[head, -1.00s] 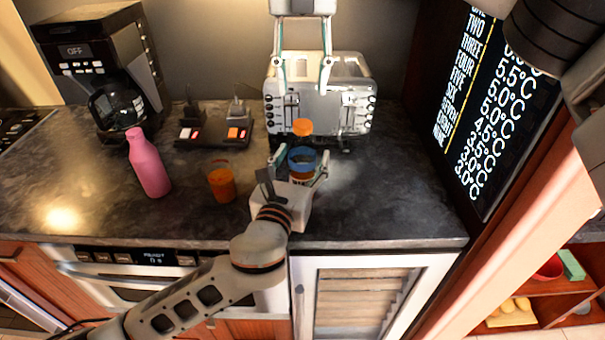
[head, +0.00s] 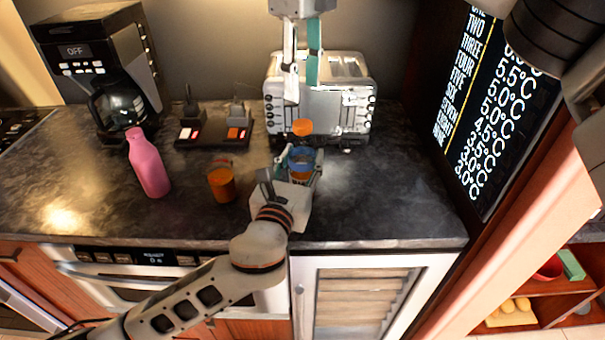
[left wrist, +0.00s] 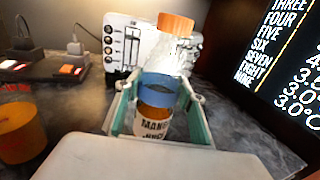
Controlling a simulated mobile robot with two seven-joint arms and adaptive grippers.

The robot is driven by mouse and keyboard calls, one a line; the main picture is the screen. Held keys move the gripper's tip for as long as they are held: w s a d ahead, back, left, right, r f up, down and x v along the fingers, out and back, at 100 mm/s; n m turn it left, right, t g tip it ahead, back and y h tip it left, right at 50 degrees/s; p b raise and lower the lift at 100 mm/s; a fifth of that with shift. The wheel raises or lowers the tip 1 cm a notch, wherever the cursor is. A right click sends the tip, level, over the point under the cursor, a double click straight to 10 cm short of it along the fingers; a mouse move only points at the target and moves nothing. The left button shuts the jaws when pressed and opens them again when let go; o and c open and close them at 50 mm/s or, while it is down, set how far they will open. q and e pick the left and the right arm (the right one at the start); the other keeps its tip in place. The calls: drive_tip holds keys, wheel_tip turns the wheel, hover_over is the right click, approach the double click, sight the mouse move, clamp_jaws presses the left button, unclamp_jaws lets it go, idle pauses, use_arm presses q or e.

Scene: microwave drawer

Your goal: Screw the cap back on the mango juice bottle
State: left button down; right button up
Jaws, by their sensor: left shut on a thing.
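The mango juice bottle (head: 301,160) stands upright on the dark counter, with a blue band, a label and a clear upper part. It also shows in the left wrist view (left wrist: 157,82). The orange cap (head: 302,127) sits at the top of the clear neck, also in the left wrist view (left wrist: 175,24); I cannot tell whether it is threaded on. My left gripper (left wrist: 158,105) is shut around the bottle's body from the near side. My right gripper (head: 302,92) hangs above the cap, fingers pointing down, apart and empty, not touching it.
A silver toaster (head: 345,95) stands close behind the bottle. An orange cup (head: 221,184) and a pink bottle (head: 147,163) stand to the left. A coffee maker (head: 105,70) and a socket strip (head: 213,135) are farther back. The counter right of the bottle is clear.

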sight(302, 123)
drive_tip(key=n, duration=0.5)
drive_tip(key=shift+n, duration=0.3)
drive_tip(key=n, duration=1.4)
drive_tip(key=shift+f, duration=4)
